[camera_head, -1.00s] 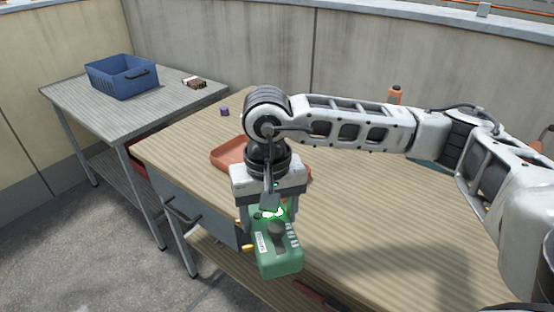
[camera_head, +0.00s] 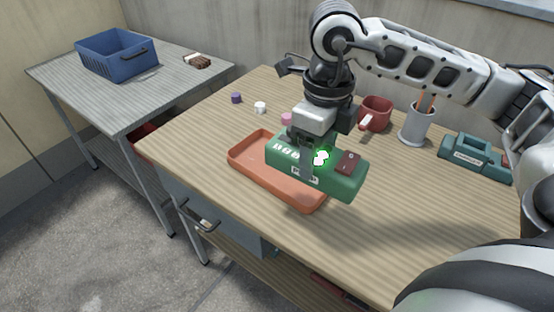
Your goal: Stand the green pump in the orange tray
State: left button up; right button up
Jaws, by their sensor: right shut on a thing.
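The green pump (camera_head: 342,184) is a boxy green block with a white label, pale markings and a dark patch on top. My right gripper (camera_head: 305,165) is shut on it, coming down from above. The pump lies lengthwise across the view over the orange tray (camera_head: 250,150), its right end reaching past the tray's right side. I cannot tell whether it touches the tray. The tray is shallow and rests on the wooden bench; its far right part is hidden by the pump and gripper. My left gripper is not in view.
Behind the tray are a purple piece (camera_head: 236,98), a white piece (camera_head: 260,107) and a pink piece (camera_head: 287,118). Right of them stand a red mug (camera_head: 376,112), a grey cup (camera_head: 415,128) and another green case (camera_head: 475,160). A blue basket (camera_head: 117,55) is on the side table.

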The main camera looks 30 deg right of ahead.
jog(key=w+f, duration=0.3)
jog(key=w, duration=0.1)
jog(key=w+d+f+p, duration=0.1)
jog(key=w+f, duration=0.2)
jog(key=w, duration=0.2)
jog(key=w+d+f, duration=0.1)
jog(key=w+f, duration=0.2)
jog(key=w, duration=0.1)
jog(key=shift+w+d+f, duration=0.1)
jog(key=shift+w, duration=0.05)
jog(key=shift+w+f, duration=0.2)
jog(key=shift+f, duration=0.1)
notch_tip(320, 180, down, 3)
jog(key=shift+r+p, duration=0.1)
jog(key=shift+p, duration=0.4)
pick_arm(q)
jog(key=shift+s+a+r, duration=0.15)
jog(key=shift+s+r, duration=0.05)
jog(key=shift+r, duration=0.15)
